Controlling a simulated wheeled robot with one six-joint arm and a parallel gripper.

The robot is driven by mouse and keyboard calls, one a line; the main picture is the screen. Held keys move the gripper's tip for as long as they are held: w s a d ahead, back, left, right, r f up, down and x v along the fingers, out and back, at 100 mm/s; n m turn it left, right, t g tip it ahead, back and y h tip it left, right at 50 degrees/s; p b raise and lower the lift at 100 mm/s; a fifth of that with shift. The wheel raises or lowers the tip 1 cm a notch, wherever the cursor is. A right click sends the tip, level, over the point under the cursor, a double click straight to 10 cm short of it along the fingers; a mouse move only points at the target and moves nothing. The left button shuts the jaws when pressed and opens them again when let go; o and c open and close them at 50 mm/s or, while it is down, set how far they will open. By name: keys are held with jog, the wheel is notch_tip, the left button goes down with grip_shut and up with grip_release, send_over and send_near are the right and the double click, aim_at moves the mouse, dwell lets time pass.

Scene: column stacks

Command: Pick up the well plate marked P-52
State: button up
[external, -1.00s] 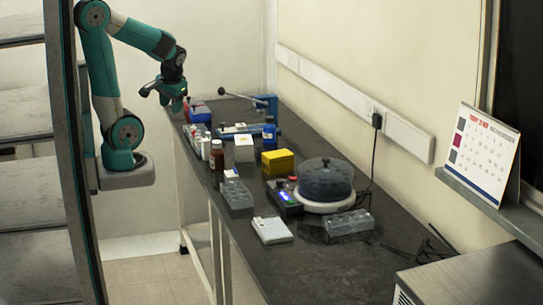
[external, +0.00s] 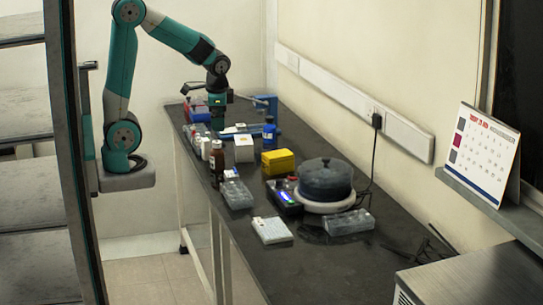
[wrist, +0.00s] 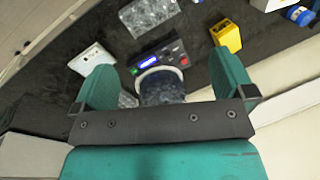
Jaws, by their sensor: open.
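No P-52 marking is legible in any view. A flat white plate (external: 271,230) with a small label lies on the bench near its front edge; it also shows at upper left in the wrist view (wrist: 92,62). Two clear grey plate-like blocks lie nearby, one left (external: 236,194) and one right (external: 349,222) of the white plate. I cannot tell which is the marked well plate. My gripper (external: 216,122) is high over the far end of the bench, apart from these plates. In the wrist view its two green fingers (wrist: 165,72) are spread and nothing is between their tips.
A round dark-lidded device (external: 326,180) and a black box with a lit display (external: 284,197) stand behind the white plate. A yellow box (external: 278,161), brown bottle (external: 217,157), blue bottle (external: 269,133) and white box (external: 244,149) crowd the far half. Bare bench lies at the front.

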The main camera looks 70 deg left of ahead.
jog(key=w+d+f+m+h, duration=0.1)
jog(key=w+d+f+m, duration=0.25)
jog(key=d, duration=0.25)
jog(key=w+d+f+m+h, duration=0.1)
jog(key=w+d+f+m, duration=0.1)
jog(key=w+d+m, duration=0.3)
jog(key=m, duration=0.6)
send_over(271, 224)
jog(key=shift+g, duration=0.4)
notch_tip(271, 224, down, 15)
jog(key=shift+s+r, duration=0.1)
jog(key=shift+f+p, duration=0.55)
jog(key=shift+f, duration=2.65)
jog(key=shift+m, duration=0.25)
jog(key=shift+c, duration=0.2)
jog(key=c, duration=0.6)
